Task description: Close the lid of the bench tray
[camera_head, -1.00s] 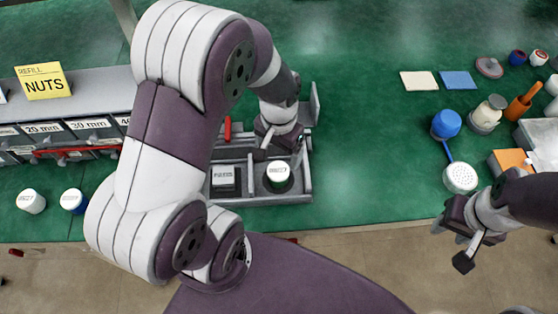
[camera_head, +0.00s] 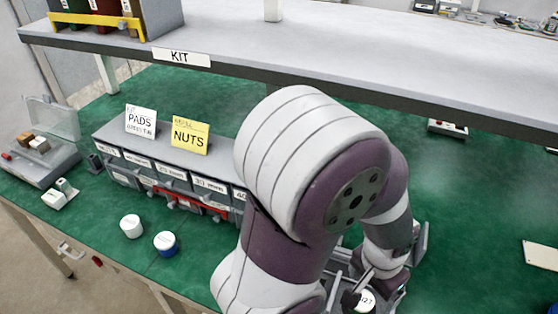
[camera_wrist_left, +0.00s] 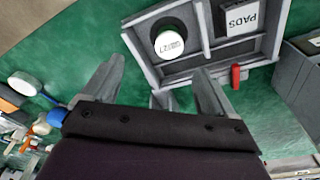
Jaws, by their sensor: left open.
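The bench tray (camera_wrist_left: 142,54) is a grey divided tray in the left wrist view. It holds a white-topped round canister (camera_wrist_left: 171,42) and a box labelled PADS (camera_wrist_left: 238,16) in separate compartments. In the head view, my left arm hides most of it. An upright grey panel (camera_head: 421,244) shows beside my wrist there; I cannot tell whether it is the lid. My left gripper (camera_wrist_left: 157,68) is open and empty, its fingers pointing at the tray's near edge. In the head view the gripper (camera_head: 358,290) is low, near the canister top (camera_head: 366,301). My right gripper is out of view.
A red handle-like piece (camera_wrist_left: 236,77) is by the tray edge. A drawer rack (camera_head: 165,170) with PADS and NUTS signs stands left of my arm. Two jars (camera_head: 131,226) sit before it. Another case (camera_head: 40,155) with a raised clear lid is far left. A shelf (camera_head: 300,50) spans above.

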